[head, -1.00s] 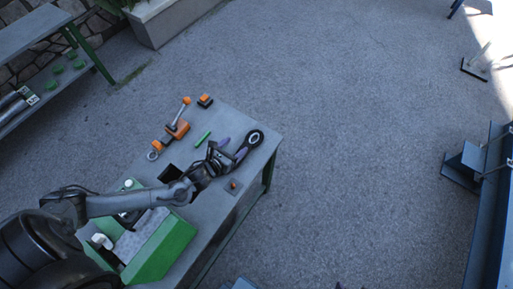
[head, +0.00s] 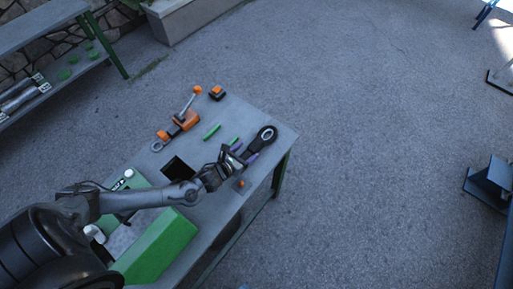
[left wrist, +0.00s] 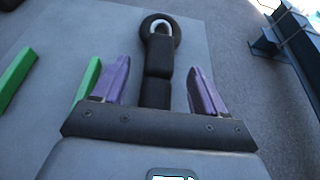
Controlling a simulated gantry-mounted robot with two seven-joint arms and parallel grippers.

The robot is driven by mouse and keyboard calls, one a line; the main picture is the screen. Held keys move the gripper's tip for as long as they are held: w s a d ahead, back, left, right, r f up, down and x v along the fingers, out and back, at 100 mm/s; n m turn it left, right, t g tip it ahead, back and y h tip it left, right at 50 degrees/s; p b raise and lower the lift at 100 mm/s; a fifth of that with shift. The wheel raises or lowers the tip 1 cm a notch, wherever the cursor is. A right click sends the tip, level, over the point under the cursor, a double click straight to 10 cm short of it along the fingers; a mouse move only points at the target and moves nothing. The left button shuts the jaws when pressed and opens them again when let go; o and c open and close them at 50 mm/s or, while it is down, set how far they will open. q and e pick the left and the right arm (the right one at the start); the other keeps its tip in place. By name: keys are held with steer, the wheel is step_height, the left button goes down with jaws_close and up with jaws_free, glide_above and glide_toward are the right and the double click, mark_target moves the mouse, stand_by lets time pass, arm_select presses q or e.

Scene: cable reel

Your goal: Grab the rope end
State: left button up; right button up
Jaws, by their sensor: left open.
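The rope end (head: 265,138) is a black sleeve with a grey metal eye, lying near the far right corner of the table. In the left wrist view the rope end (left wrist: 158,65) points away from me, its eye at the top. My left gripper (head: 243,152) is open over it; in the left wrist view its two purple fingers (left wrist: 160,85) stand on either side of the black sleeve, with gaps on both sides. The lower part of the sleeve is hidden behind the gripper body. My right gripper is not in view.
Green sticks (head: 212,131) lie left of the rope end. An orange tool with a lever (head: 185,120) and an orange-black block (head: 217,92) sit along the back edge. A green box (head: 160,248) stands at the front left of the table (head: 255,113). Open pavement lies right.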

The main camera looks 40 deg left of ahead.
mark_target(254, 145)
arm_select(q)
steer(key=shift+x, duration=1.75)
steer(key=shift+c, duration=0.3)
jaws_close()
steer(key=shift+r, duration=0.15)
